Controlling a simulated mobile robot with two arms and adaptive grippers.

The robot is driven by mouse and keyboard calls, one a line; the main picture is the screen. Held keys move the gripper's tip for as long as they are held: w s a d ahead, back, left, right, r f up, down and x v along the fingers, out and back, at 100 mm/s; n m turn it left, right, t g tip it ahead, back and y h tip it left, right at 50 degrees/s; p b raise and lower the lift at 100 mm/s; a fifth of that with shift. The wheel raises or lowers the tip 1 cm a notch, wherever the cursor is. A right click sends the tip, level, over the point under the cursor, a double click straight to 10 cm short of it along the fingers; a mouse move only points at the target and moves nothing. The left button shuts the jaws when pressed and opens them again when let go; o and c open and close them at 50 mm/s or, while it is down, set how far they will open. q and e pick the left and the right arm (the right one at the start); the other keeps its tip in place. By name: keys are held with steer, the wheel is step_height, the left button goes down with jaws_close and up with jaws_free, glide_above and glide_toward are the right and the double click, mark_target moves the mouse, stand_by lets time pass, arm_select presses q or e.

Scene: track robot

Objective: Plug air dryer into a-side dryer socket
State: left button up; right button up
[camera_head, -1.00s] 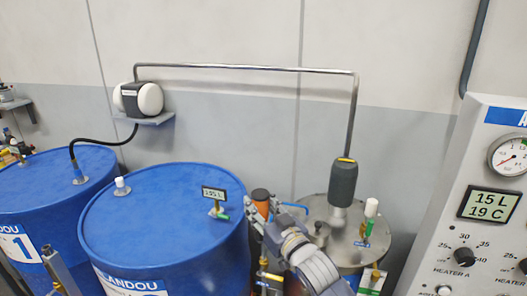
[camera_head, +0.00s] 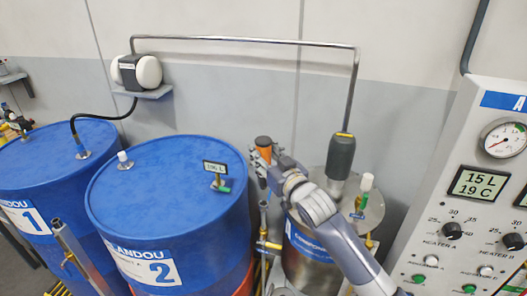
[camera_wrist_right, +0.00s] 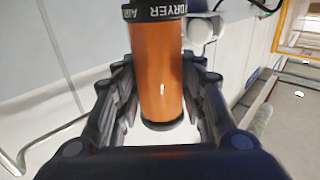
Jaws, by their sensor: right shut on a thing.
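The air dryer is an orange cylinder (camera_head: 263,150) with a dark cap, between the blue drum 2 and the steel tank. The right wrist view shows it close up (camera_wrist_right: 158,70), with "AIR DRYER" lettering on its black collar. My right gripper (camera_head: 264,160) is shut on it, a finger on each side, and holds it roughly upright. Drum 2 (camera_head: 160,185) has a white-capped fitting (camera_head: 124,160) and a small display (camera_head: 216,169) on its lid. I cannot tell which fitting is the a-side dryer socket. My left gripper is not in view.
A steel tank (camera_head: 305,265) with a dark grey pump (camera_head: 341,157) stands right of the dryer. A control panel (camera_head: 470,215) is at the right. A metal pipe (camera_head: 250,41) runs above. Drum 1 (camera_head: 40,165) has a black hose. Drum 2's lid is mostly clear.

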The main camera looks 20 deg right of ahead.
steer(key=shift+f+b, duration=1.45)
steer(key=shift+f, duration=1.15)
steer(key=shift+p, duration=0.75)
steer(key=shift+f+b, duration=1)
steer(key=shift+f, duration=0.55)
steer(key=o, duration=1.2)
steer(key=shift+s, duration=0.1)
steer(key=s, duration=0.4)
steer(key=s+d, duration=0.1)
steer(key=s, duration=0.2)
steer(key=s+d, duration=0.1)
steer(key=s, duration=0.3)
steer(key=shift+s+d, duration=0.15)
steer(key=shift+s, duration=0.2)
